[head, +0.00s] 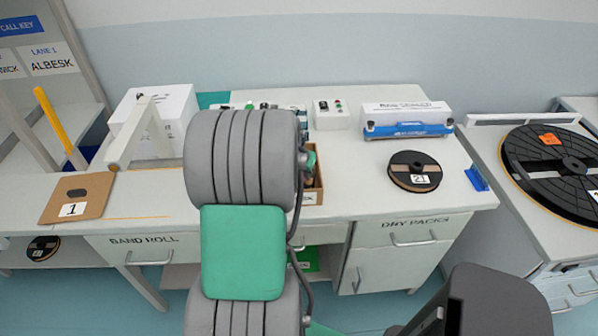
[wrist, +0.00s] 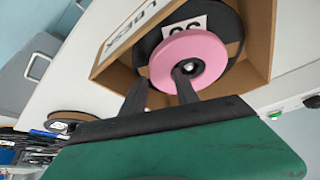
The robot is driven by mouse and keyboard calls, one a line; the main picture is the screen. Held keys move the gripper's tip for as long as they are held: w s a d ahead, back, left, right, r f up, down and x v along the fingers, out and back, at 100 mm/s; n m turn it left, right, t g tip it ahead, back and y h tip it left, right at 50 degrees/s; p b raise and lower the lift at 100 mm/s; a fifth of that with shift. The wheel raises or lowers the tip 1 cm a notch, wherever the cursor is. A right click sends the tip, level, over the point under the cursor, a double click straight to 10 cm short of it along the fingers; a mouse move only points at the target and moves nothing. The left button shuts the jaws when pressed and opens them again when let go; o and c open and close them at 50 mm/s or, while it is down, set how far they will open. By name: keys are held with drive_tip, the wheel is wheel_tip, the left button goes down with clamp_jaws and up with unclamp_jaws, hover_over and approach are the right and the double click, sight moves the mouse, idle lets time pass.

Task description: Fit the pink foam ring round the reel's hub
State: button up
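In the wrist view, the pink foam ring (wrist: 163,62) faces me inside an open cardboard box. Behind it is a black reel (wrist: 231,24) with a white number label, partly covered by the ring. A grey hub (wrist: 190,68) shows in the ring's hole, and the ring looks to lie round it. My gripper (wrist: 162,80) has its two dark fingers apart at the ring's lower left. One fingertip is over the hole, the other just outside the rim. Whether they touch the ring is unclear. In the head view my arm hides the gripper, ring and reel.
The cardboard box (wrist: 262,40) walls surround the reel closely; its edge also shows beside my arm in the head view (head: 314,192). Reel 21 (head: 414,168) and a blue-fronted sealer (head: 408,130) stand right on the bench. A white box (head: 172,110) and brown card (head: 75,198) are left.

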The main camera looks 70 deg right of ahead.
drive_tip(key=shift+a+f, duration=0.55)
drive_tip(key=shift+f, duration=0.35)
drive_tip(key=d+r+v, duration=0.1)
drive_tip(key=d+v, duration=0.1)
drive_tip(key=v, duration=1.1)
drive_tip(key=w+a+n+t+y, duration=0.15)
drive_tip(key=w+a+n, duration=0.55)
drive_tip(key=w+a, duration=0.8)
drive_tip(key=a+n+t+y, duration=0.1)
drive_tip(key=a+n+y, duration=0.2)
drive_tip(key=a+n, duration=0.7)
drive_tip(key=a, duration=1.8)
drive_tip(key=shift+a+f+n+t, duration=0.25)
drive_tip(key=shift+f+n+t, duration=0.05)
drive_tip(key=shift+n+t, duration=0.1)
drive_tip(key=shift+s+y, duration=0.1)
drive_tip(key=shift+y, duration=0.15)
